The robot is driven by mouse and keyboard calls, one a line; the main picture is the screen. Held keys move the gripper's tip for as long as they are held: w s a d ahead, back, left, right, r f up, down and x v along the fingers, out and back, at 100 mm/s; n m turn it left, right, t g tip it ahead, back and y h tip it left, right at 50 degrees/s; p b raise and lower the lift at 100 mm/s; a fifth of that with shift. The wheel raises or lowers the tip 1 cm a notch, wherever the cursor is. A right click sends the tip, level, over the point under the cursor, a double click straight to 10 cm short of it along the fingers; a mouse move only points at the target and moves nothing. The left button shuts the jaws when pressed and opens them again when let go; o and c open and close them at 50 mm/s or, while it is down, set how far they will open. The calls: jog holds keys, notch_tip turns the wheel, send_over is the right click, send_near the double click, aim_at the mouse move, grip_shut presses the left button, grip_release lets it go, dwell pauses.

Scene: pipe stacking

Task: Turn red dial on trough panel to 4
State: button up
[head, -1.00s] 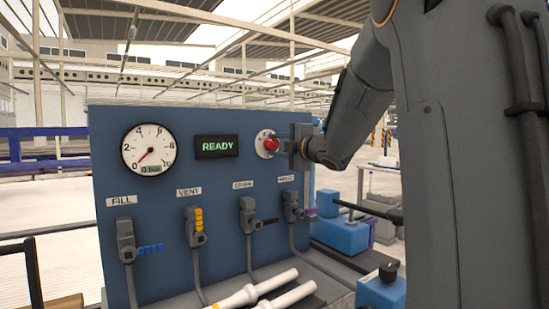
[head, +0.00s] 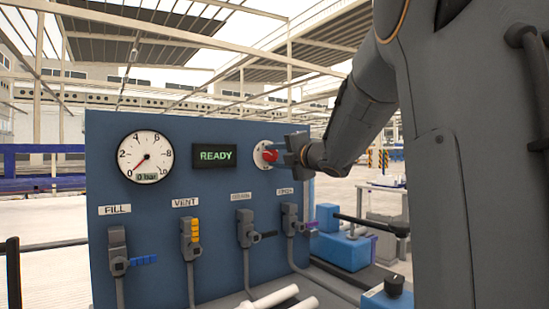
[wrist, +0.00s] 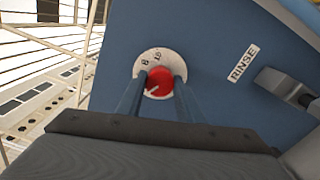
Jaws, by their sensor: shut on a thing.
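The red dial (head: 269,154) sits on a round white plate at the upper right of the blue trough panel (head: 215,185). My gripper (head: 281,154) reaches it from the right. In the wrist view the red dial (wrist: 158,84) lies between my two blue fingers (wrist: 157,92), which are shut on it. A white pointer line on the dial aims to the lower left in that view. The marks "8" and "10" show on the plate's upper edge; the other marks are hidden or too small to read.
A gauge (head: 146,157) reads 0 bar and a display (head: 215,156) reads READY. Below them are several valves, with a blue handle (head: 143,260) at FILL and a yellow one (head: 195,230) at VENT. White pipes (head: 270,298) lie in front. The RINSE label (wrist: 242,63) is beside the dial.

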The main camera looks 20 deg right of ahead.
jog(key=o, duration=1.1)
jog(key=shift+c, duration=0.2)
jog(key=s+d, duration=0.1)
jog(key=s, duration=0.6)
jog(key=shift+s+d, duration=0.25)
jog(key=shift+s, duration=0.1)
